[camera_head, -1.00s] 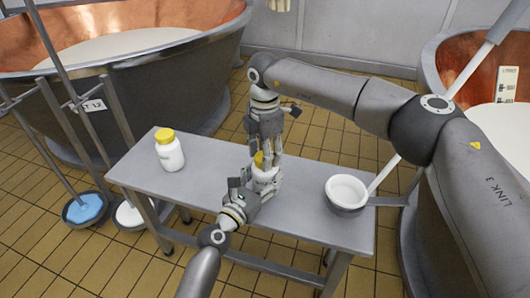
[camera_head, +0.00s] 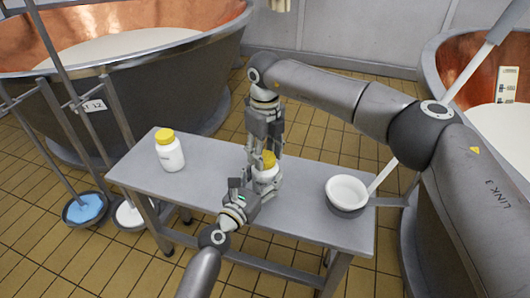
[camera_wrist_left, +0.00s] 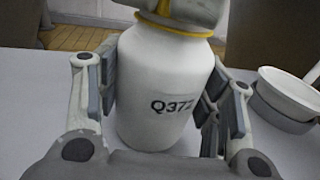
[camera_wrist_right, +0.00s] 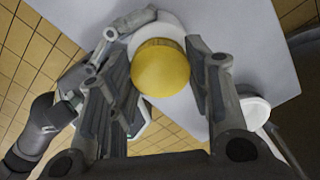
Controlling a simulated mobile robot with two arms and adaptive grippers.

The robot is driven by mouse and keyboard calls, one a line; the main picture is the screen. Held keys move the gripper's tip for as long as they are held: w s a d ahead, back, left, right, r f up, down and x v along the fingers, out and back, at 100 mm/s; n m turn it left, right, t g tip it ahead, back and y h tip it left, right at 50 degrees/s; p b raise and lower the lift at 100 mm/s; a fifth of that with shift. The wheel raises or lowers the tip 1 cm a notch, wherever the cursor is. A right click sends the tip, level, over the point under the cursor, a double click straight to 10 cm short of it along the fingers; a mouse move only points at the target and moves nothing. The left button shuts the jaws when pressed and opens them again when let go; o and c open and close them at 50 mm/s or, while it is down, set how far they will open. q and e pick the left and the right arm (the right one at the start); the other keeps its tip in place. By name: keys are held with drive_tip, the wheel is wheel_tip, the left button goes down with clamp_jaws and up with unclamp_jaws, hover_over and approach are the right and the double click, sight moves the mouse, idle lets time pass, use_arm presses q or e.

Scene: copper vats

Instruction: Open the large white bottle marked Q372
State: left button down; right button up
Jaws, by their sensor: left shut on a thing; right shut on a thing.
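The white bottle (camera_head: 264,178) stands on the grey bench and shows its Q372 label in the left wrist view (camera_wrist_left: 152,130). My left gripper (camera_wrist_left: 158,95) is shut around its body, one finger on each side. The yellow cap (camera_wrist_right: 161,68) sits on the bottle's neck. My right gripper (camera_head: 266,150) points down from above and is shut on the cap, with a finger on either side of it. In the left wrist view the right gripper's fingers hide most of the cap, and only its yellow lower edge (camera_wrist_left: 172,26) shows.
A second white bottle with a yellow cap (camera_head: 170,153) stands at the bench's left end. A white bowl in a dark one (camera_head: 347,193) stands at the right end. Copper vats (camera_head: 150,75) stand behind and at right. The bench (camera_head: 212,165) is clear between the bottles.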

drive_tip(key=n, duration=1.7)
drive_tip(key=shift+n, duration=0.4)
drive_tip(key=shift+r, duration=0.2)
drive_tip(key=shift+r, duration=0.95)
